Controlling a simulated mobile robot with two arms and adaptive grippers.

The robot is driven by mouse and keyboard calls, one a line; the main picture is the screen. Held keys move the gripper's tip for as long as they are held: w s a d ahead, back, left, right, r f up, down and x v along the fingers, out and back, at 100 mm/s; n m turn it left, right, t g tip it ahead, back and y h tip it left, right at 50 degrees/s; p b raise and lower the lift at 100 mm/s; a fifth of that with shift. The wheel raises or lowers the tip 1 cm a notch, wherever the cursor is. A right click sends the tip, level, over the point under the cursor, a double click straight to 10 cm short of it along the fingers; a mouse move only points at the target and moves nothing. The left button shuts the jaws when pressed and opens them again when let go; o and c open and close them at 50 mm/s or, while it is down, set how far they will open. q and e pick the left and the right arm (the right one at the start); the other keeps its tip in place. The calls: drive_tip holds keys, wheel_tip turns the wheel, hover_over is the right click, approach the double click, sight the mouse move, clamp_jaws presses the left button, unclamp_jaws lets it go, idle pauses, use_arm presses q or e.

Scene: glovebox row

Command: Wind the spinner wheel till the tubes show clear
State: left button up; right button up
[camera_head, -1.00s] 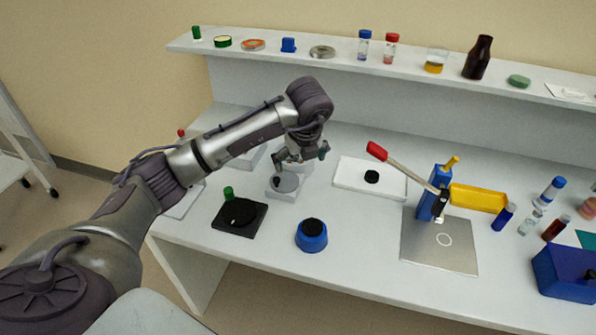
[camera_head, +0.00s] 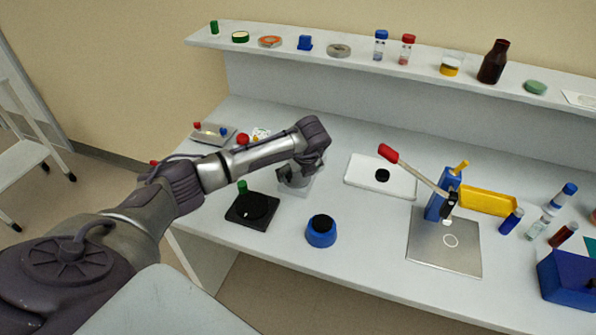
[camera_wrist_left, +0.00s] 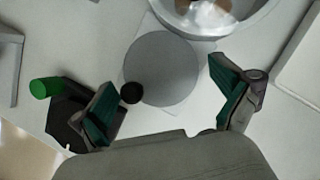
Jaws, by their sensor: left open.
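The spinner is a pale block with a grey wheel (camera_wrist_left: 160,70) and a small dark knob (camera_wrist_left: 131,92) at the wheel's rim. A round pale bowl (camera_wrist_left: 262,22) sits beyond the wheel, with brownish and whitish shapes inside; I cannot tell whether these are the tubes or how clear they are. My left gripper (camera_head: 293,178) is over the spinner, pointing down, and mostly covers it in the head view. In the left wrist view the open left gripper (camera_wrist_left: 166,105) has its fingers either side of the wheel, the knob closer to the left finger. My right gripper is not in view.
A black turntable (camera_head: 252,208) with a green knob and a blue round pot (camera_head: 321,232) stand in front of the spinner. A white plate (camera_head: 382,177) and a red-handled lever press (camera_head: 437,206) are to the right. A shelf (camera_head: 350,59) runs along the back.

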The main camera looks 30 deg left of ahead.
use_arm(q)
drive_tip(key=shift+f, duration=0.15)
drive_tip(key=shift+s, duration=0.2)
drive_tip(key=c, duration=1.2)
